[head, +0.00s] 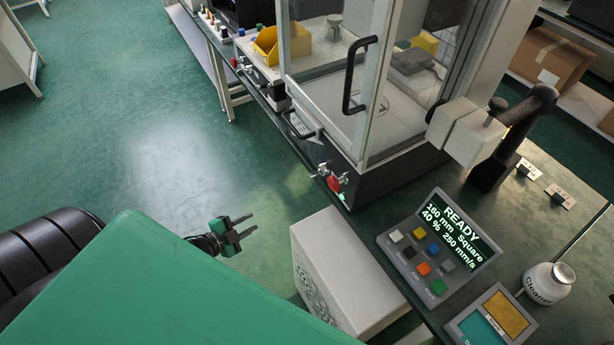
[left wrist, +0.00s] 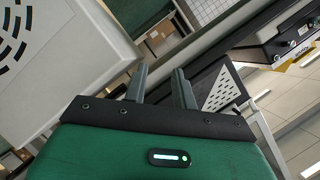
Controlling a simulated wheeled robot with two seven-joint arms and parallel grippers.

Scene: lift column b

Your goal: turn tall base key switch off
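My left gripper (head: 248,226) is over the floor, left of the white box and apart from the bench fittings. Its two fingers are apart with nothing between them. The left wrist view also shows the open, empty fingers (left wrist: 160,86). No key switch is clear in that view. My right gripper is not in view.
A white box with a perforated side (head: 343,268) stands between my left gripper and the bench. The glass cabinet (head: 365,90) has a black door handle (head: 352,78). A control panel (head: 440,245) reads READY. A white bottle (head: 548,282) stands beside it. Green floor is clear at left.

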